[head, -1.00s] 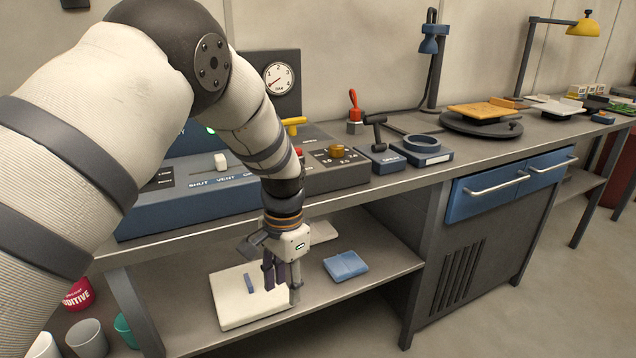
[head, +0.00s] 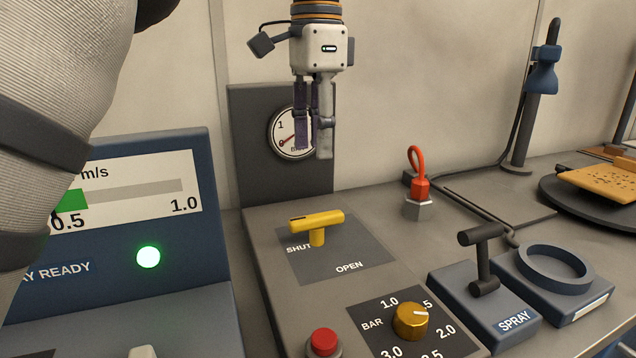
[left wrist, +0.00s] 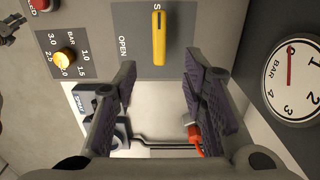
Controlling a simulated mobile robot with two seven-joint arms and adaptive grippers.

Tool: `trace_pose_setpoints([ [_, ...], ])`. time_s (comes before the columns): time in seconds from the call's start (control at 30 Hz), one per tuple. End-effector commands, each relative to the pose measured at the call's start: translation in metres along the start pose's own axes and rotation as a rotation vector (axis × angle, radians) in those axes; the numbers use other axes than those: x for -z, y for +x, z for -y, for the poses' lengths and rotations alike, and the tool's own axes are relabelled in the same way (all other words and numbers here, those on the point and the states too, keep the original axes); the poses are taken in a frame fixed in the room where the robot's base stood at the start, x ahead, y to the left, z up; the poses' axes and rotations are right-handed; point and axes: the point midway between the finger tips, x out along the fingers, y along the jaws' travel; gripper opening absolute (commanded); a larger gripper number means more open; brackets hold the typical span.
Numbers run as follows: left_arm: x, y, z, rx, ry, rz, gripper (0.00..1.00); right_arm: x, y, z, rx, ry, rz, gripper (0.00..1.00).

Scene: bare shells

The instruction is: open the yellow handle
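The yellow handle (head: 316,221) is a T-shaped lever on a grey plate marked SHUT and OPEN. Its bar lies across the plate, above the SHUT label. In the left wrist view the handle (left wrist: 160,35) is upright at the top centre, just beyond the fingertips. My left gripper (head: 313,152) hangs fingers down, above and behind the handle in the head view, apart from it. In the left wrist view the fingers (left wrist: 160,80) are spread with nothing between them. A small dark claw-like shape at that view's left edge may be my right gripper.
A pressure gauge (head: 292,133) stands behind the handle. A gold BAR knob (head: 410,321) and a red button (head: 323,342) are in front. A red-looped plug (head: 419,190), a black SPRAY lever (head: 483,258) and a blue ring holder (head: 555,269) are to the right.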

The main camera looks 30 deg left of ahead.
Motion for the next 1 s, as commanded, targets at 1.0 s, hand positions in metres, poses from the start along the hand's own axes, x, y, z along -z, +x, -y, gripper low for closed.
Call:
trace_pose_setpoints([
  [1.0, 0.0, 0.12, 0.0, 0.002, 0.0, -0.003, 0.38, 0.013, -0.019, 0.0, 0.002, 0.0, -0.063, 0.4],
])
